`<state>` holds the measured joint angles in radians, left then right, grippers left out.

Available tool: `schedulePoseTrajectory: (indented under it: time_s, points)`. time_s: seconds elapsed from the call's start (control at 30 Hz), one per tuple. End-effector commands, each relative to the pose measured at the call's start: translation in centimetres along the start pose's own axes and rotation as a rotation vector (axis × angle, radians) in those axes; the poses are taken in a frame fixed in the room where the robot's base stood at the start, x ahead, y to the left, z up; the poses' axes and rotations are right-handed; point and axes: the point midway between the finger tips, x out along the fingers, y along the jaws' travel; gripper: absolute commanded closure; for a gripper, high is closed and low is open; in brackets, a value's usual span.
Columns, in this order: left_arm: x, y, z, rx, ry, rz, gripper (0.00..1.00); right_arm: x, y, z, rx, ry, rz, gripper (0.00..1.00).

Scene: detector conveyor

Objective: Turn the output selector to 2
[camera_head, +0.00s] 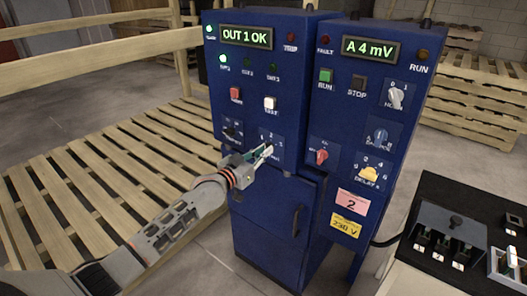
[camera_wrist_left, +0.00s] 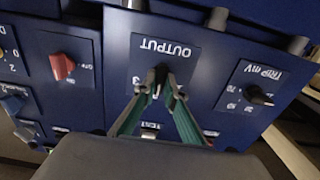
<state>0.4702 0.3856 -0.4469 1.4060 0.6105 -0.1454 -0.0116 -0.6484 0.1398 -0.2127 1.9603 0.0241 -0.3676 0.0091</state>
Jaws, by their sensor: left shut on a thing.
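The output selector is a dark knob on a plate labelled OUTPUT (camera_wrist_left: 180,50), low on the left blue cabinet (camera_head: 262,200). In the left wrist view the knob (camera_wrist_left: 161,72) stands between my fingertips, with a 3 readable beside it; its exact pointing is hard to tell. In the head view my gripper mostly covers it. My left gripper (camera_head: 265,152) is shut on the knob, and its green-sided fingers also show in the left wrist view (camera_wrist_left: 162,88). The display (camera_head: 246,37) reads "OUT 1 OK". My right gripper is not in view.
A TRIP mV knob (camera_wrist_left: 262,97) sits beside the selector and a red knob (camera_head: 321,156) is on the neighbouring cabinet. Above the selector are a red button (camera_head: 236,94) and a white button (camera_head: 270,103). A wooden pallet (camera_head: 100,165) lies left, a dark bench (camera_head: 450,200) right.

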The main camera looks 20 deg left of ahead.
Motion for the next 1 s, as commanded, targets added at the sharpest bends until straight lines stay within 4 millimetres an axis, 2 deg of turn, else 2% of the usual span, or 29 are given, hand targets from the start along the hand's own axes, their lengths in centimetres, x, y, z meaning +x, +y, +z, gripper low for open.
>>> schedulePoseTrajectory:
  time_s: [0.3,0.33,0.4,0.77,0.87,1.0]
  points:
    - [0.1,0.0,-0.3,0.0,0.006,0.0,1.0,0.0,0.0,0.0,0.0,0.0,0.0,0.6]
    - [0.1,0.0,-0.3,0.0,0.006,0.0,0.85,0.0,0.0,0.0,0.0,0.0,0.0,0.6]
    - [0.1,0.0,-0.3,0.0,0.005,0.0,0.73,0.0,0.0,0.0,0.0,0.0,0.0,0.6]
    - [-0.2,0.0,-0.1,-0.001,0.001,0.0,0.73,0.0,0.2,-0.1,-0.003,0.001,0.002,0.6]
    - [-0.9,0.0,0.0,0.0,0.001,0.0,0.73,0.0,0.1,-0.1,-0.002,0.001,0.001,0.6]
    - [-3.1,0.0,0.0,-0.001,0.001,0.0,0.73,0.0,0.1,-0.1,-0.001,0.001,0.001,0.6]
